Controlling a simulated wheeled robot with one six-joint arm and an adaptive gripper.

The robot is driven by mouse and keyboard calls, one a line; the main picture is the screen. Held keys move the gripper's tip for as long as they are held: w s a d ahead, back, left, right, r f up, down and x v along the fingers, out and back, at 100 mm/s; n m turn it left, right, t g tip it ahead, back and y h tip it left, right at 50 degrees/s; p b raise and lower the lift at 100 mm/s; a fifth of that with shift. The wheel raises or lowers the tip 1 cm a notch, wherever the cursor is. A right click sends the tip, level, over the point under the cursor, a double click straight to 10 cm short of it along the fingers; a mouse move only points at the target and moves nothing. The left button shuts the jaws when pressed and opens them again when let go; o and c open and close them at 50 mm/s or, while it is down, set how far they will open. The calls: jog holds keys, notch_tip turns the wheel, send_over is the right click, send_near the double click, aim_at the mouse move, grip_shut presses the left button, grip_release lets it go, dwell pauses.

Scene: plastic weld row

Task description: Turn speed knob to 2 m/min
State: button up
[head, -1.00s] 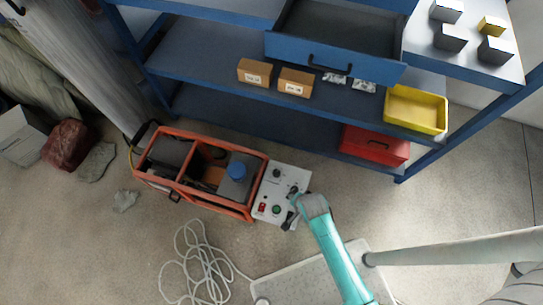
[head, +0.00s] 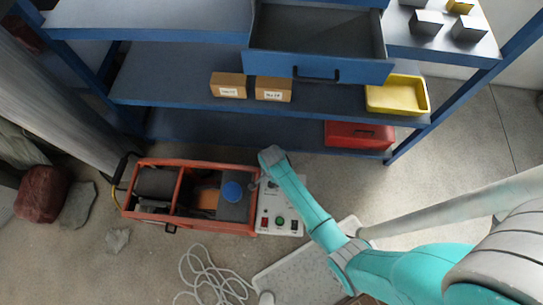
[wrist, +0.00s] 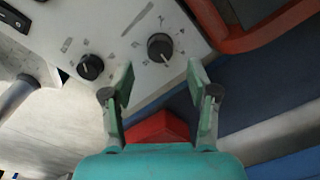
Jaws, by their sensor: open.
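The white control panel (head: 287,218) sits at the right end of the orange-framed welding machine (head: 190,164) on the floor. In the wrist view it carries two black knobs with pale pointer lines, a larger one (wrist: 160,47) and a smaller one (wrist: 90,66). The scale print is too small to read, so I cannot tell which is the speed knob. My gripper (wrist: 160,78) is open and empty. The larger knob lies ahead, between the lines of its fingers, apart from both. In the head view my arm's end is over the panel's far edge and hides part of it.
A blue shelf rack (head: 195,128) stands close behind the machine, with a red case (head: 358,135) and a yellow bin (head: 397,95). A white cable (head: 210,275) is coiled on the floor in front. The orange frame borders the panel.

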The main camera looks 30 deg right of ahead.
jog(key=shift+f, duration=2.45)
grip_shut()
